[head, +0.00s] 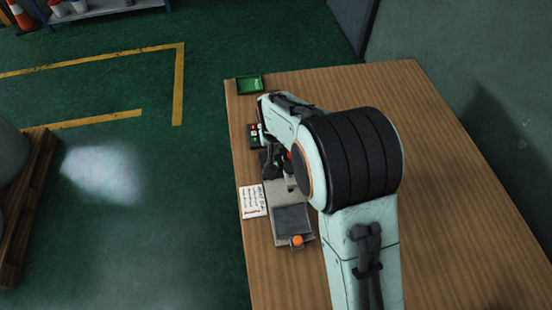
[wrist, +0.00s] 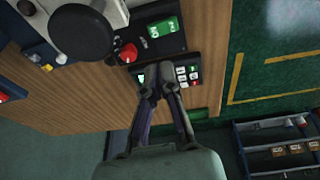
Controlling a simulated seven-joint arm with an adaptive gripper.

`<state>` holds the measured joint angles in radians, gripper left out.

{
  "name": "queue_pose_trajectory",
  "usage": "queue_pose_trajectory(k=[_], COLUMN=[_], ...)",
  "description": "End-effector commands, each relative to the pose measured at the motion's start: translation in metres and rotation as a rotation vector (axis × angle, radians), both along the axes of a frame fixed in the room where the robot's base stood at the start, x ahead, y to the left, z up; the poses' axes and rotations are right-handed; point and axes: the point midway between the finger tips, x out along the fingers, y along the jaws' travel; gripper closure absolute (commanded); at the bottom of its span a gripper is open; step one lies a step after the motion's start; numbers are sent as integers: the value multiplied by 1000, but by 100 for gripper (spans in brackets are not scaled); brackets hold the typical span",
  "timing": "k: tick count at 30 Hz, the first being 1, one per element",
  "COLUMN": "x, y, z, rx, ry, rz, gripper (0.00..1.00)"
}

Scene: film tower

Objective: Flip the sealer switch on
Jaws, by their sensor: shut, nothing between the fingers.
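The sealer (head: 292,216) is a grey machine on the wooden table, partly hidden behind my arm in the head view. In the wrist view, a dark panel (wrist: 178,44) at the sealer's end carries a green piece with white marks (wrist: 165,28), which looks like the switch, and a red knob (wrist: 128,53). I cannot tell the switch's position. My gripper (wrist: 158,76) is shut and empty. Its fingertips appear over or beside a black keypad (wrist: 186,73), just below the dark panel in the picture. Contact is unclear.
A green tray (head: 249,84) stands at the table's far left corner. A written card (head: 253,201) lies left of the sealer, and an orange knob (head: 296,240) is at its near end. The table's right side (head: 450,170) is clear. A shelf (wrist: 280,145) stands on the floor beyond.

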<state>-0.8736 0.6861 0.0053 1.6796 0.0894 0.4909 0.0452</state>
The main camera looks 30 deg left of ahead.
Motion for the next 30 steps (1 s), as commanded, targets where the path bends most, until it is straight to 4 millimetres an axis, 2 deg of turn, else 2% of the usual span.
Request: queue_pose_trajectory(k=[1, 6, 12, 26, 30], x=[2, 8, 10, 11, 15], y=[1, 3, 1, 1, -3], z=[-12, -42, -63, -68, -76], rx=[-3, -3, -1, 3, 58], ry=[2, 1, 1, 3, 61], rz=[0, 0, 0, -2, -6], gripper=[100, 100, 100, 100, 100])
